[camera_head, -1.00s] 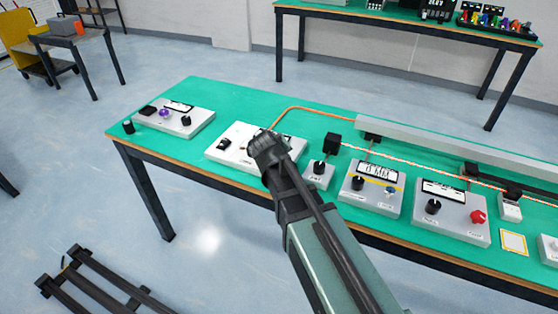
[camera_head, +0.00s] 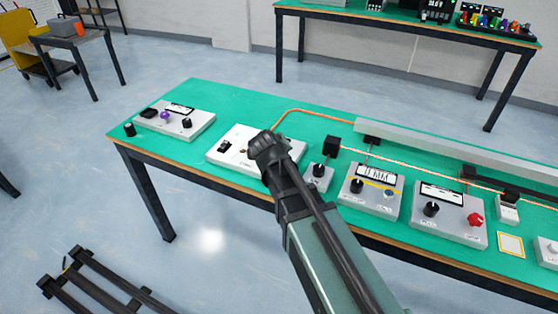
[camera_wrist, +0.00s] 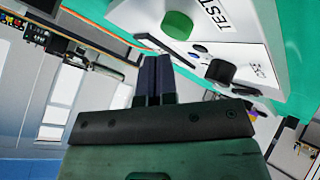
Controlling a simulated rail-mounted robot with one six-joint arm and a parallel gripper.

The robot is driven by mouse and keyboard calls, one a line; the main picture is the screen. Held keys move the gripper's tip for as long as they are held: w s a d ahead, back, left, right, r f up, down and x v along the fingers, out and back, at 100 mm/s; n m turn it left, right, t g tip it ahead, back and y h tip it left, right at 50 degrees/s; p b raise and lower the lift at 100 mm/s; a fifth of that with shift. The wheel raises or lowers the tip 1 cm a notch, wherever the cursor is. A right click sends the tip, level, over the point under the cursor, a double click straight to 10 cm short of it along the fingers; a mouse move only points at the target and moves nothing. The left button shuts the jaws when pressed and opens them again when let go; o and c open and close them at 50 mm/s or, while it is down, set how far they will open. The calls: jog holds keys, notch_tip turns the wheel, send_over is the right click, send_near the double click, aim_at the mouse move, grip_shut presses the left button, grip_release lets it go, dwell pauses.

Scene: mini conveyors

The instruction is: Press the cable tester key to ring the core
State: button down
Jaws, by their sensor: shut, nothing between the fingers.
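The cable tester appears to be the white box (camera_head: 222,158) near the middle of the green bench, partly hidden behind my wrist in the head view. In the wrist view its white face (camera_wrist: 262,32) fills the upper right. A round green key (camera_wrist: 177,25) stands on that face beside a label reading TEST (camera_wrist: 215,12). My gripper (camera_wrist: 157,60) is shut and empty, its two dark fingers side by side. The fingertips point toward the face, just below the green key in the picture. I cannot tell whether they touch anything. In the head view the fingers are hidden by my wrist.
A black knob (camera_wrist: 220,71) sits on the same face. Other boxes stand on the bench: a grey one with a purple knob (camera_head: 165,116), a meter box (camera_head: 370,192), and a box with a red knob (camera_head: 475,219). An orange cable (camera_head: 310,112) runs behind the tester.

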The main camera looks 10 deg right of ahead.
notch_tip(320, 180, up, 5)
jog(key=p, duration=0.5)
jog(key=shift+r, duration=0.1)
dwell(0.7)
jog(key=s+g, duration=0.1)
jog(key=s, duration=0.1)
jog(key=s+f+m+g+p, duration=0.1)
jog(key=s, duration=0.1)
jog(key=s+f+g, duration=0.1)
jog(key=s, duration=0.1)
jog(key=shift+s+y+p, duration=0.3)
jog(key=shift+s+y, duration=0.05)
jog(key=shift+y, duration=0.05)
jog(key=s+r+m+g+y+p, duration=0.1)
jog(key=s+r+g+p, duration=0.1)
jog(key=s, duration=0.4)
jog(key=s+r+m+g+y+p, duration=0.1)
jog(key=s+r+g+y+p, duration=0.1)
jog(key=s+r+p, duration=0.3)
jog(key=shift+s+d+r+m+g+p, duration=0.3)
jog(key=shift+s+g+p, duration=0.3)
jog(key=shift+s+p, duration=0.45)
